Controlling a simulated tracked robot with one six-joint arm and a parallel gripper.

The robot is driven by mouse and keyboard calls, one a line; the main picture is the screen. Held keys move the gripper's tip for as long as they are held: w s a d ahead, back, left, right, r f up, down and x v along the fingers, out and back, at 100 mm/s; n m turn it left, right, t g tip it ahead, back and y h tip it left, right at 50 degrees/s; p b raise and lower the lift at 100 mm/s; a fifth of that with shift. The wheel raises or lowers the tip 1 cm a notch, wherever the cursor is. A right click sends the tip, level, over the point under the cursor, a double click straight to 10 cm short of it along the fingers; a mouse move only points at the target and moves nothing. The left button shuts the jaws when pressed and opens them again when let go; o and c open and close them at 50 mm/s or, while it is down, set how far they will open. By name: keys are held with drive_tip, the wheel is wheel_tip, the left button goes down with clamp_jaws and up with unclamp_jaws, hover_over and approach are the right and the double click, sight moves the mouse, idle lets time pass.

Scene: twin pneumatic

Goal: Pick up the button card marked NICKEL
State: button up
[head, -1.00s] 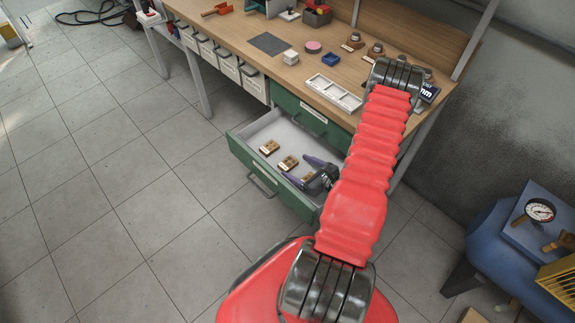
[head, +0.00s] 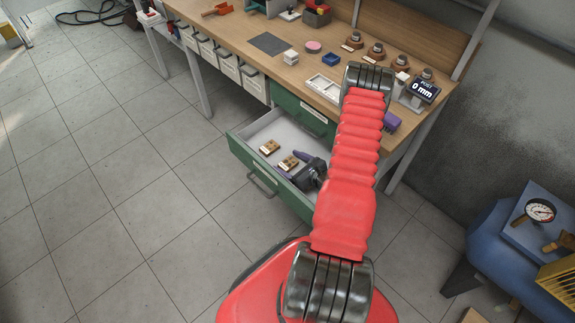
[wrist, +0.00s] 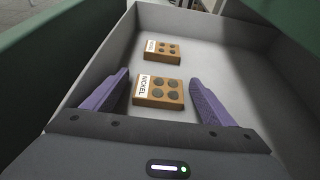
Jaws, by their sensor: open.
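The card marked NICKEL (wrist: 158,93) is a tan block with several dark round buttons and a white label on its left end. It lies flat on the drawer floor. In the wrist view my gripper (wrist: 160,77) is open, with one purple finger on each side of this card and gaps between. In the head view my gripper (head: 291,165) is inside the open drawer, and the card beside its fingers (head: 288,162) appears to be the NICKEL one. A second card (wrist: 162,51) lies farther off; its label is too small to read. It also shows in the head view (head: 269,147).
The green drawer (head: 240,153) stands open below the wooden workbench (head: 235,35), and its walls surround the cards. A white tray (head: 324,88) and a 0 mm display (head: 424,89) are on the bench. A blue machine (head: 490,235) stands at right.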

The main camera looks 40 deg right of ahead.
sight(289, 163)
drive_tip(key=shift+w, duration=0.1)
idle(0.5)
drive_tip(key=c, duration=1.1)
drive_tip(key=shift+r, duration=4.95)
